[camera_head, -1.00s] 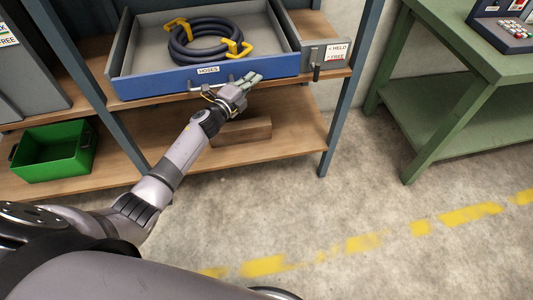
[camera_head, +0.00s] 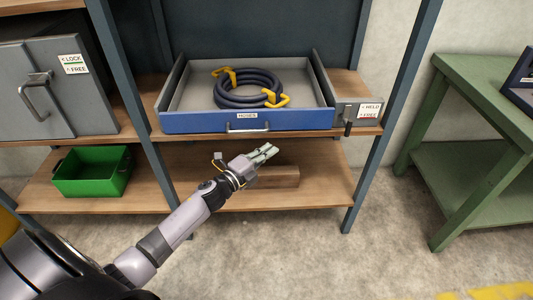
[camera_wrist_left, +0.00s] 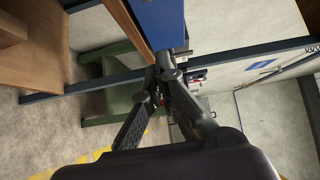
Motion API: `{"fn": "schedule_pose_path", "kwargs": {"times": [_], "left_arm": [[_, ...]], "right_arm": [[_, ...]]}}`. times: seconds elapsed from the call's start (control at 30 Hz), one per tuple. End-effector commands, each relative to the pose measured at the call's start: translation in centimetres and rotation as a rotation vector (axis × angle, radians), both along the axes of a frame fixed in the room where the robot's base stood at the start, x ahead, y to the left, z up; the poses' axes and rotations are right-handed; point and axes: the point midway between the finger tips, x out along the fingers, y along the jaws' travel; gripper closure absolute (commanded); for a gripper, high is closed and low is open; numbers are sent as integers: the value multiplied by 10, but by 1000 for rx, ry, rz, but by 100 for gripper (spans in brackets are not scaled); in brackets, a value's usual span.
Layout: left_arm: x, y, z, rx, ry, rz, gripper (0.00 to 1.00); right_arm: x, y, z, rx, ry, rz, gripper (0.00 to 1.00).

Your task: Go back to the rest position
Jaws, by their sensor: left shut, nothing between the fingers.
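My left gripper (camera_head: 264,153) is shut and empty, in front of the shelf and below the blue drawer (camera_head: 190,122) in the head view. In the left wrist view its fingers (camera_wrist_left: 158,72) meet at the tips with nothing between them. The drawer front, labelled HOSES, has a metal handle (camera_head: 248,127), and the gripper is apart from it. A coiled dark hose (camera_head: 247,90) with yellow clips lies in the drawer. My right gripper is not in view.
A wooden block (camera_head: 278,177) lies on the lower shelf behind the gripper. A green bin (camera_head: 92,172) stands at the left and a grey cabinet with a handle (camera_head: 36,92) above it. A green table (camera_head: 470,155) stands at the right. The floor between is clear.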

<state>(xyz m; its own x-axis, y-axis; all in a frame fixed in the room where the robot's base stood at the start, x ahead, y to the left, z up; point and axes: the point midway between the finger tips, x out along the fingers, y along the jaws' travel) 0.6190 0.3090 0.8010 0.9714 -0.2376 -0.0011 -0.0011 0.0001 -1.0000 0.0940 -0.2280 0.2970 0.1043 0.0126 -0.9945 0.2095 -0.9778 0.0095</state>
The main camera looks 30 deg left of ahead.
Motion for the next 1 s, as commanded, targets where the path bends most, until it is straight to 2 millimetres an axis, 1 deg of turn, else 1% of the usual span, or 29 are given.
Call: {"fn": "schedule_pose_path", "kwargs": {"times": [0.1,0.27,0.37,0.47,0.5,0.57,0.6,0.67,0.7,0.77,0.8,0.87,0.9,0.97,1.0], "left_arm": [[-5,2,0,1,0,0,100],[-6,2,-1,-2,4,2,100],[-10,5,-20,-42,48,24,100],[-22,12,-66,-135,155,81,100],[-31,14,-91,-186,213,112,100],[-48,18,-132,-266,308,170,100],[-62,20,-160,-319,373,212,100],[-86,21,-200,-396,466,276,100],[-104,20,-225,-445,527,320,100],[-133,18,-261,-513,617,386,100],[-154,15,-284,-556,675,430,100],[-187,11,-316,-616,759,500,100],[-211,7,-336,-654,815,548,100],[-248,0,-362,-707,896,620,100],[-274,-5,-379,-739,949,670,100]], "right_arm": [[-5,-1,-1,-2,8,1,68],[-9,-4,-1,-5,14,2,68],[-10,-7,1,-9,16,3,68],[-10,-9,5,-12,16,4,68],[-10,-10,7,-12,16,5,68],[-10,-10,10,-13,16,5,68],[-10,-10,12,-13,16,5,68],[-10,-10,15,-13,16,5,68],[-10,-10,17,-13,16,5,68],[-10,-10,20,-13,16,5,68],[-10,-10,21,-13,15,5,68],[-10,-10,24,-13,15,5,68],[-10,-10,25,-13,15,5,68],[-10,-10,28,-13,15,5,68],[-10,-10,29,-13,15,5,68]]}}
